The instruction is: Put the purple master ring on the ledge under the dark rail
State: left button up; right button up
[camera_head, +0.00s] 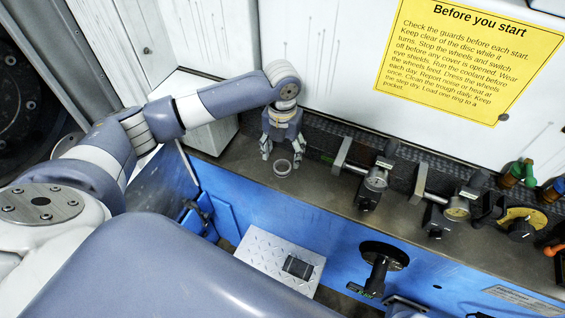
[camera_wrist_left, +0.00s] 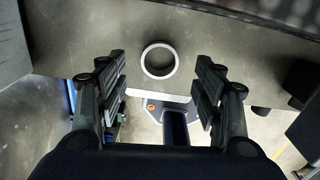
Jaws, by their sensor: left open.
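A small ring (camera_head: 282,168) stands on the grey-brown ledge (camera_head: 240,162), near its front edge; its colour reads greyish with a faint purple tint. The dark rail (camera_head: 325,138) runs along the back of the ledge, behind the ring. My left gripper (camera_head: 281,157) points down at the ring, fingers spread. In the left wrist view the ring (camera_wrist_left: 146,66) shows as a pale circle between and slightly beyond the open fingertips (camera_wrist_left: 161,80), with gaps on both sides. Nothing is held. My right gripper is out of view.
A black handwheel (camera_head: 383,256) sticks out of the blue front. A white plate (camera_head: 262,258) lies below. The ledge left of the ring is clear.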

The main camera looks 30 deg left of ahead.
pick_arm(q)
notch_tip(320, 180, up, 7)
jog(key=b, duration=0.1)
dwell(0.7)
